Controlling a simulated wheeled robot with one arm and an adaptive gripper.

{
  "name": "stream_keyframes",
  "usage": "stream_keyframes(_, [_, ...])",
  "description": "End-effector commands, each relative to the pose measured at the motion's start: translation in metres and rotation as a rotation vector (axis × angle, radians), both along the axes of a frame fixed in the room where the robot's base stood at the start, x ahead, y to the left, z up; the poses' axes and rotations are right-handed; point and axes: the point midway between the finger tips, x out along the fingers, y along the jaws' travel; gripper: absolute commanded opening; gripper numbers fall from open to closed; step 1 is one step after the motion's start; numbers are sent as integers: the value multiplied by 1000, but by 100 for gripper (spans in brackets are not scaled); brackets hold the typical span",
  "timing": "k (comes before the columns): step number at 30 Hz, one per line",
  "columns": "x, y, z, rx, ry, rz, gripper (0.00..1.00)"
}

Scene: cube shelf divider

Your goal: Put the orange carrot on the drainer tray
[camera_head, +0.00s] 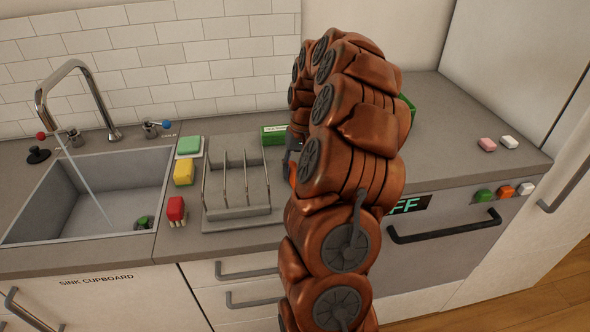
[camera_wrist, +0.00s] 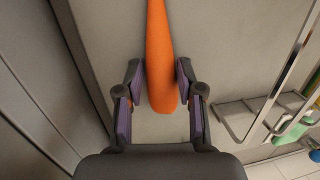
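The orange carrot (camera_wrist: 162,65) fills the upper middle of the wrist view, its thick rounded end towards me and its far end cut off by the frame. My gripper (camera_wrist: 163,85) has a finger close against each side of it and looks shut on it. Whether the carrot clears the counter is hard to tell. In the head view my arm hides most of the gripper (camera_head: 291,160), right beside the drainer. The grey drainer tray (camera_head: 225,218) with upright wire dividers stands right of the sink. It also shows at the right of the wrist view (camera_wrist: 235,115).
A sink (camera_head: 45,215) with running water lies left of the drainer. A green box (camera_head: 274,133) is behind the drainer.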

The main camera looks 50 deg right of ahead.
Motion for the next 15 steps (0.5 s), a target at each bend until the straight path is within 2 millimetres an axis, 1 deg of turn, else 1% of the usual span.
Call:
stream_keyframes(8, [0, 0, 0, 0, 0, 0, 37])
stream_keyframes(11, [0, 0, 0, 0, 0, 0, 46])
stream_keyframes(15, [0, 0, 0, 0, 0, 0, 60])
